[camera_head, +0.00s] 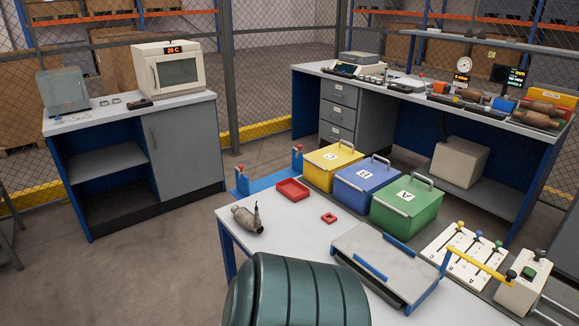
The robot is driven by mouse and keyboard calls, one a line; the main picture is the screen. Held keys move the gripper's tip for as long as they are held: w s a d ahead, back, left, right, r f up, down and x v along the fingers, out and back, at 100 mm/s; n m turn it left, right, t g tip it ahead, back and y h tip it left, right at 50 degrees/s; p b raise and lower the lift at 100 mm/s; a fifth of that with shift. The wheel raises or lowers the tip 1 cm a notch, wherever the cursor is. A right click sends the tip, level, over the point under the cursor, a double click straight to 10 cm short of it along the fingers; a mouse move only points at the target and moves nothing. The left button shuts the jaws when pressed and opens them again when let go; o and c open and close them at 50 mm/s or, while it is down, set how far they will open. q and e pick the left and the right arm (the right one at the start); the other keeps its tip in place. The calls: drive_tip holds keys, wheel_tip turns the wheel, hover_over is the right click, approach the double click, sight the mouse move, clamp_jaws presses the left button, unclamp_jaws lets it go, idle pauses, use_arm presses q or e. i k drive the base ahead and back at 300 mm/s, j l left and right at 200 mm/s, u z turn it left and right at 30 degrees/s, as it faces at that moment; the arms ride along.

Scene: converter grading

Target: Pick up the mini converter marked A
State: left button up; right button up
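A small grey-brown metal converter (246,219) with a thin upright pipe lies on the near white table, at its left corner. No letter on it can be read from here. Three lidded boxes with handles stand at the back of this table: a yellow one (322,176) marked C, a blue one (356,198) marked B and a green one (392,222) marked A. More brownish converter-like parts (545,109) lie at the right end of the back bench; any marks are too small to read. Neither of my grippers is in view.
A dark green ribbed drum (300,292) rises at the bottom, in front of the near table (290,231). An oven (170,70) stands at left.

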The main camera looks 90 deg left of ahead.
sight(244, 216)
drive_tip(key=i+l, duration=0.25)
drive_tip(key=u, duration=3.2)
